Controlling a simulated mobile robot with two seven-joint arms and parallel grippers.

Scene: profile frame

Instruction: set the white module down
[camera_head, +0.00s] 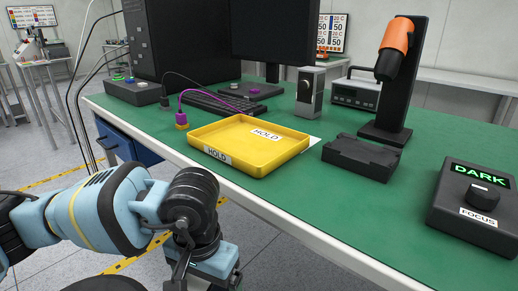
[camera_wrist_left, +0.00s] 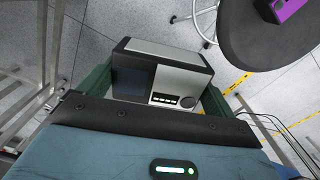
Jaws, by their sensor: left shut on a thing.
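The white module (camera_wrist_left: 165,82), a box with a pale front, a dark screen, small buttons and a knob, is in the left wrist view. My left gripper (camera_wrist_left: 157,92) is shut on it, with a green finger at each side. The module is held above the grey tiled floor. In the head view my left arm (camera_head: 110,210) reaches in from the left, beside the table's front edge. Its fingers and the module are not visible there. My right gripper is not in view.
The green table (camera_head: 290,215) holds a yellow HOLD tray (camera_head: 225,152), which is empty, a black fixture (camera_head: 361,157), a FOCUS box (camera_head: 478,210) and an orange tool on a stand (camera_head: 396,50). A dark round stool (camera_wrist_left: 265,35) carries a purple thing (camera_wrist_left: 290,10). Table room is clear in front of the fixture.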

